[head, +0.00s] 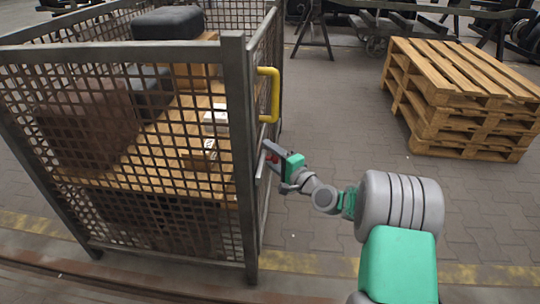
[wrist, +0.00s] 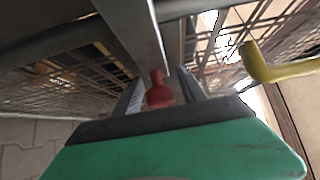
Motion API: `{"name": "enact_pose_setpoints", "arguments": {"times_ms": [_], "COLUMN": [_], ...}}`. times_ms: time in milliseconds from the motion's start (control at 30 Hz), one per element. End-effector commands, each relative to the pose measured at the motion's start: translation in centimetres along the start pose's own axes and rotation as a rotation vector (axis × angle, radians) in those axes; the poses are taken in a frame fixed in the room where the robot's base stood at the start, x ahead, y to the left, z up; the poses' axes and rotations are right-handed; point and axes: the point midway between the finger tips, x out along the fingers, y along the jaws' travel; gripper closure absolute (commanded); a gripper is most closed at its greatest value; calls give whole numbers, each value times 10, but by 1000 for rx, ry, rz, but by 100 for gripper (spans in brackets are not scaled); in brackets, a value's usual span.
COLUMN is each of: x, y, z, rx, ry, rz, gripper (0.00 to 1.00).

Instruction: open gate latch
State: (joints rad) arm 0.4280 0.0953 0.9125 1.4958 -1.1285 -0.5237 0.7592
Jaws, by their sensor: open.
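The mesh cage (head: 238,110) stands at the left in the head view, with its gate side facing right. A red latch knob (wrist: 158,92) shows in the wrist view beside a grey metal bar (wrist: 135,35). My gripper (wrist: 160,86) is open, with one dark finger on each side of the knob; I cannot tell whether either touches it. In the head view my gripper (head: 273,157) is at the gate side, below the yellow handle (head: 268,95). The handle also shows in the wrist view (wrist: 275,66). The rest of the latch is mostly hidden.
Boxes (head: 200,155) and dark cases (head: 167,22) are inside the cage. A stack of wooden pallets (head: 460,95) stands at the right. The paved floor between cage and pallets is clear. A yellow line (head: 310,263) runs across the front.

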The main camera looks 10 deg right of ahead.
Motion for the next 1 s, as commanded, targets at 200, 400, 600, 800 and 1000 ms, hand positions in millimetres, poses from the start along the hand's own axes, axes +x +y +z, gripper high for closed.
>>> {"name": "enact_pose_setpoints", "arguments": {"times_ms": [200, 400, 600, 800, 1000], "x": [0, 0, 0, 0, 0], "y": [0, 0, 0, 0, 0], "z": [0, 0, 0, 0, 0], "rx": [0, -1, -1, -1, -1], "ry": [-1, 0, 0, 0, 0], "rz": [0, 0, 0, 0, 0], "gripper": [66, 82, 98, 100, 100]}}
